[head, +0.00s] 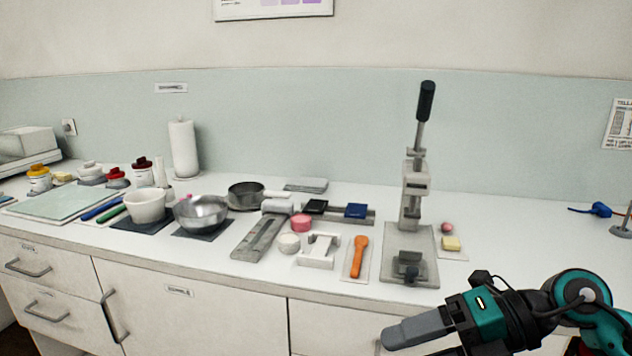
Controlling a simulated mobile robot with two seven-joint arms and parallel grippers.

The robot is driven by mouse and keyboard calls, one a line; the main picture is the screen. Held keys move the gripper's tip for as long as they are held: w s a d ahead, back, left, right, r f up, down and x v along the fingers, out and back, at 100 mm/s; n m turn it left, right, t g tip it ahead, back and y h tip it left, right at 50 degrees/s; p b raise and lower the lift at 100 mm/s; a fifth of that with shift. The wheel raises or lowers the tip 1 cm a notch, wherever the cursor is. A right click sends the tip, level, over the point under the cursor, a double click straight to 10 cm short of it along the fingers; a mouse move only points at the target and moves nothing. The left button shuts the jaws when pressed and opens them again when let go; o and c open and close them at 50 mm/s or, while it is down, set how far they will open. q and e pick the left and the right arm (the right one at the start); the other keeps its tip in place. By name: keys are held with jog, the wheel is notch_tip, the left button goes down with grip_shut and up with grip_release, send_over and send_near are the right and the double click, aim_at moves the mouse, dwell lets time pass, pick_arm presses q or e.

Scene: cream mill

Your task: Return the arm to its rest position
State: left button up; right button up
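My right arm (520,312) comes in from the lower right, teal and black. Its gripper (405,335) points left, in front of the counter's front edge and below the lever press in the picture. I see the grey fingers from the side, overlapping, so the gap between them is hidden. No object shows at the fingertips. My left arm and gripper are not in view.
The white counter (390,292) carries a lever press (415,195), an orange spatula (355,257), a white block stand (318,252), a metal bowl (201,213), a white bowl (145,205) and a paper roll (184,148). Drawers line the front.

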jog(key=w+a+r+m+t+y, duration=0.1)
jog(key=a+r+m+t+y, duration=0.1)
jog(key=a+m+t+y, duration=0.3)
jog(key=w+d+f+m+t+h+p, duration=0.1)
jog(key=w+d+f+m+t+h, duration=0.25)
jog(key=m, duration=0.55)
jog(key=d+f+m+t+h, duration=0.3)
jog(key=f+m+t+h, duration=0.1)
jog(key=m+t, duration=0.35)
jog(key=s+d+f+m+g+h, duration=0.1)
jog(key=s+f+m+g+h, duration=0.2)
jog(key=f, duration=0.7)
jog(key=s+f+m+g+h, duration=0.4)
jog(key=s+f+m, duration=0.4)
jog(key=f, duration=0.3)
jog(key=shift+s+d+f+h+p, duration=0.3)
jog(key=shift+s+d+h, duration=0.1)
jog(key=shift+h, duration=0.15)
